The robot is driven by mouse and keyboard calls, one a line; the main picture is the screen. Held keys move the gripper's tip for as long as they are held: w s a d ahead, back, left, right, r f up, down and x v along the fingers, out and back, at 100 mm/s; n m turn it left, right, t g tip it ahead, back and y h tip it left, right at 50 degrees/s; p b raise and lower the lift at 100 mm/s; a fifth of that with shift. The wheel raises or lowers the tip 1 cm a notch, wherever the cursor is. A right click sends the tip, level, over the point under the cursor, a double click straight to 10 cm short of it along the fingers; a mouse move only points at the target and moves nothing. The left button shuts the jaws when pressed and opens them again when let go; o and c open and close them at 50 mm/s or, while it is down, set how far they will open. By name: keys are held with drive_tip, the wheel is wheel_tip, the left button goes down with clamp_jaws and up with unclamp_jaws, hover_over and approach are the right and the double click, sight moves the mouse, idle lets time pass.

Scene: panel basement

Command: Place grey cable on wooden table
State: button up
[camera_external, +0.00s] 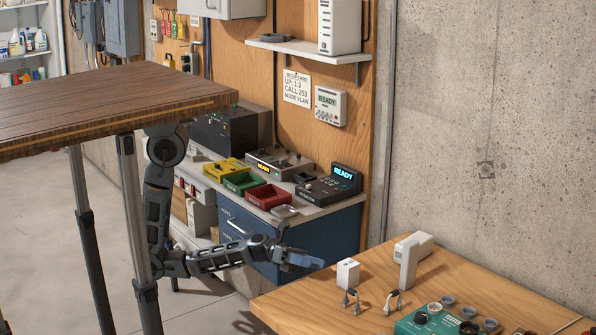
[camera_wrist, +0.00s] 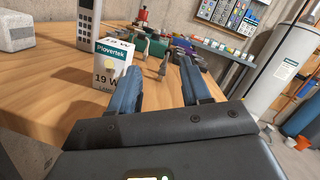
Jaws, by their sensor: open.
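The light wooden table (camera_external: 500,277) stands at the lower right, and its top fills the left of the wrist view (camera_wrist: 40,120). My gripper (camera_external: 305,262) is by the table's near left edge, with its blue fingers apart and empty in the wrist view (camera_wrist: 160,90). Two small grey bent pieces stand on this table, a left one (camera_external: 351,301) and a right one (camera_external: 393,301); I cannot tell whether either is a cable. A flat dark grey coil-like thing (camera_external: 275,37) lies on the wall shelf and may be the grey cable; it is too small to be sure.
A white lamp box (camera_external: 347,273) stands near my fingers, also in the wrist view (camera_wrist: 112,62). A white upright handset (camera_external: 408,262) and a green device (camera_external: 435,324) are on the same table. A dark brown raised table (camera_external: 100,100) is at the left. A blue-fronted bench (camera_external: 325,235) holds coloured trays.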

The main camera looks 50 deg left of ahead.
drive_tip(key=a+f+n+t+y, duration=0.1)
drive_tip(key=a+n+t+y, duration=0.6)
drive_tip(key=a+n+t, duration=1.15)
drive_tip(key=s+a+f+n+g+y, duration=0.2)
drive_tip(key=s+a+n+y, duration=0.3)
drive_tip(key=a+n, duration=0.5)
drive_tip(key=s+a+f+n+g+y, duration=0.1)
drive_tip(key=s+a+n+g+y, duration=0.3)
drive_tip(key=n, duration=1.4)
drive_tip(key=s+a+y, duration=0.1)
drive_tip(key=a+y, duration=0.2)
drive_tip(key=a, duration=0.2)
drive_tip(key=shift+s+a+f+y, duration=0.3)
drive_tip(key=shift+s+a+f, duration=0.05)
drive_tip(key=shift+a, duration=0.05)
